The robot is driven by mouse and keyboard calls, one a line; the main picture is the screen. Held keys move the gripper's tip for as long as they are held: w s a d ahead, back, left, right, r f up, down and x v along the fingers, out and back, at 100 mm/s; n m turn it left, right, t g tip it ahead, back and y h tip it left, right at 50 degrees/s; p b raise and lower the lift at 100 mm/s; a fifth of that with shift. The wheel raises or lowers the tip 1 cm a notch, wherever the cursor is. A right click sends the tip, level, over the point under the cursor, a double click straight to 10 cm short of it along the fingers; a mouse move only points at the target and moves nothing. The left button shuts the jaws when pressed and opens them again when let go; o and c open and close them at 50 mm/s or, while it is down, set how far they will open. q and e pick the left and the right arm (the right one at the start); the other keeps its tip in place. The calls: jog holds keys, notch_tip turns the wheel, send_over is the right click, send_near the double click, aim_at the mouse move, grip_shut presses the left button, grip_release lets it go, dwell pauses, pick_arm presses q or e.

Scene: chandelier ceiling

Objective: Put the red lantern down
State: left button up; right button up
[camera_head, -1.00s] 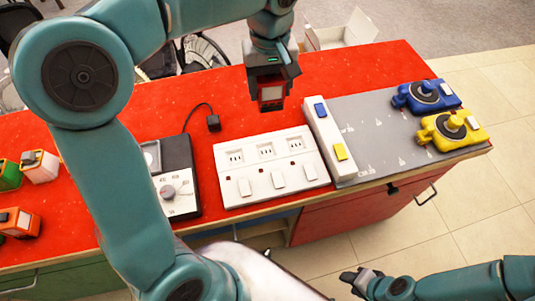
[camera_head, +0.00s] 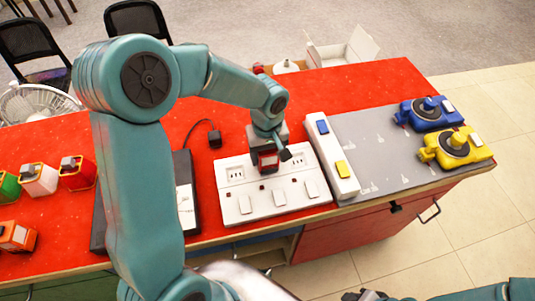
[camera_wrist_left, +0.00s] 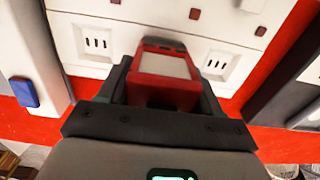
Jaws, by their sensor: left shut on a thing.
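My left gripper (camera_head: 267,153) is shut on a small red lantern (camera_head: 268,162) with a pale panel. It holds the lantern at the back of the white socket panel (camera_head: 232,207), over the place of the middle socket. The wrist view also shows the red lantern (camera_wrist_left: 165,75) between the jaws of the left gripper (camera_wrist_left: 163,95), with a socket visible on each side. I cannot tell whether the lantern touches the panel. My right gripper (camera_head: 368,296) barely shows at the bottom edge, and its jaws are unclear.
Another red lantern-like box (camera_head: 77,173), a white one (camera_head: 38,180), a green one and an orange one (camera_head: 15,236) stand on the red table at left. A white strip (camera_head: 333,160) lies right of the panel. Blue (camera_head: 428,113) and yellow (camera_head: 455,148) devices stand farther right.

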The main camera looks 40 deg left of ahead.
pick_arm(q)
jog(key=shift+w+f, duration=0.15)
jog(key=shift+f, duration=0.3)
jog(key=shift+f, duration=0.1)
jog(key=o, duration=1.4)
